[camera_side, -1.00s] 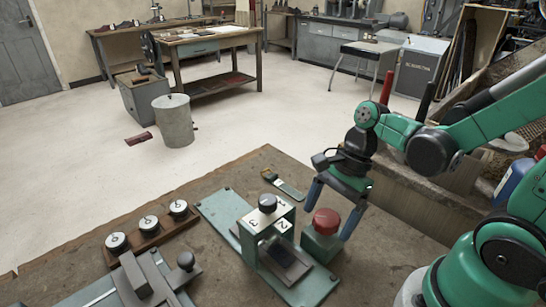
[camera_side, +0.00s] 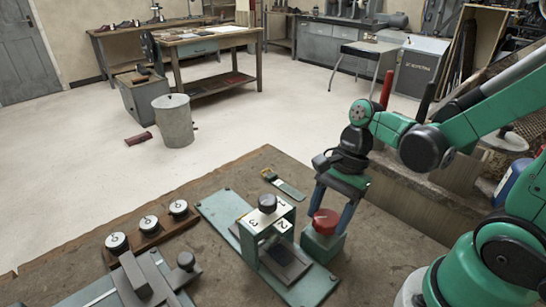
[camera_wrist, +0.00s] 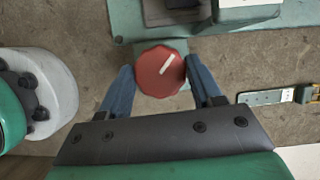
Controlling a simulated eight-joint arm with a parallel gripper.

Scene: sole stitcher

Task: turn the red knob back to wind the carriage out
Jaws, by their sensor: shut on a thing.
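The red knob (camera_side: 325,222) sits on top of a green block at the right end of the stitcher's green base plate (camera_side: 221,207). My gripper (camera_side: 331,219) comes down over it, with one blue finger on each side. In the wrist view my gripper (camera_wrist: 159,76) has its fingers against the left and right sides of the red knob (camera_wrist: 160,70), shut on it. A pale line on the knob's top points up and to the right. The carriage (camera_side: 285,260) shows as a dark plate under the green bridge, partly hidden by it.
The green bridge (camera_side: 265,234) with a black knob and numbers stands left of the red knob. A strap with a buckle (camera_side: 284,185) lies behind. A rack of dials (camera_side: 148,231) and a grey slide fixture (camera_side: 140,281) stand left. Bare bench lies between.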

